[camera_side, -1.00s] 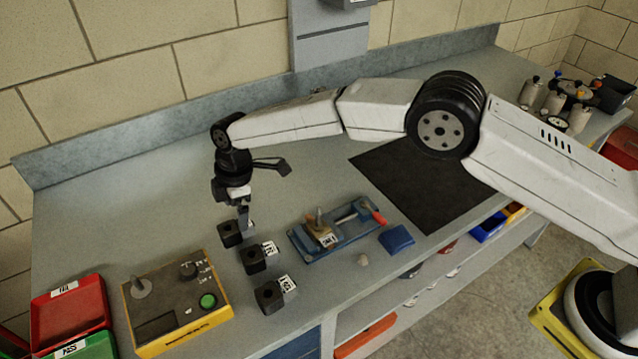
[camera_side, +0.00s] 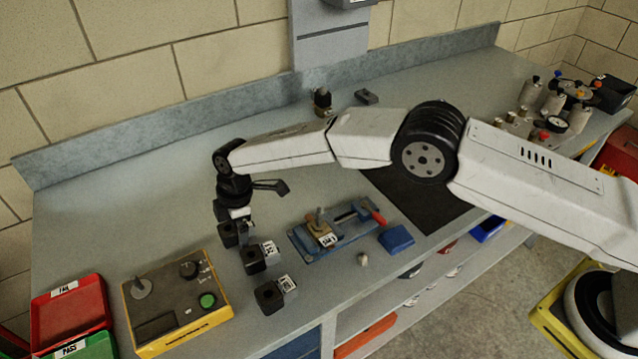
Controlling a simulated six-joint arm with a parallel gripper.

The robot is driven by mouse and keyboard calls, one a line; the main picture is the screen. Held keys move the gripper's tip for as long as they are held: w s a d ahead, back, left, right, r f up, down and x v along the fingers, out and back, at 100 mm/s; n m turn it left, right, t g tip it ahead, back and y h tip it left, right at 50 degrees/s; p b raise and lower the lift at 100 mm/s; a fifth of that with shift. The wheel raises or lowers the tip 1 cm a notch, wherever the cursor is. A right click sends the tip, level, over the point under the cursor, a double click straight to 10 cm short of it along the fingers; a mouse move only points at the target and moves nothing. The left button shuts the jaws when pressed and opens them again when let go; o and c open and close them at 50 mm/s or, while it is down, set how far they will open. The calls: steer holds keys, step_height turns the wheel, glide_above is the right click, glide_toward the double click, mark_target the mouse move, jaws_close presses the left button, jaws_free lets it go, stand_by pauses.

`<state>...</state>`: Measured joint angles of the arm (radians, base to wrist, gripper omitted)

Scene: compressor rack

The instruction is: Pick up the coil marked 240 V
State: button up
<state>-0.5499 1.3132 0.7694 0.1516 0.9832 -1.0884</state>
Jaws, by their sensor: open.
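Three black block-shaped coils with white tags stand in a row on the bench. They are the front coil (camera_side: 268,298), the middle coil (camera_side: 252,261) and the rear coil (camera_side: 227,236). The tag writing is too small to read surely, so I cannot tell which is marked 240 V. My gripper (camera_side: 243,238) is open and points down at the rear coil, with its fingers low beside it. The fingers hide that coil's tag. I cannot tell whether they touch it.
A yellow-edged test box (camera_side: 170,326) stands left of the coils, with red (camera_side: 68,315) and green (camera_side: 88,347) bins beyond it. A blue fixture (camera_side: 322,245) with a red handle lies to the right. Open bench lies behind my gripper.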

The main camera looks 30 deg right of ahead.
steer(key=shift+c, duration=0.2)
jaws_close()
steer(key=shift+r, duration=0.15)
steer(key=shift+r, duration=1.6)
steer(key=s+d+r, duration=0.6)
steer(key=s+r, duration=0.3)
steer(key=s, duration=0.3)
steer(key=shift+s+d+r, duration=0.15)
steer(key=shift+d+r, duration=0.15)
steer(key=shift+d, duration=0.05)
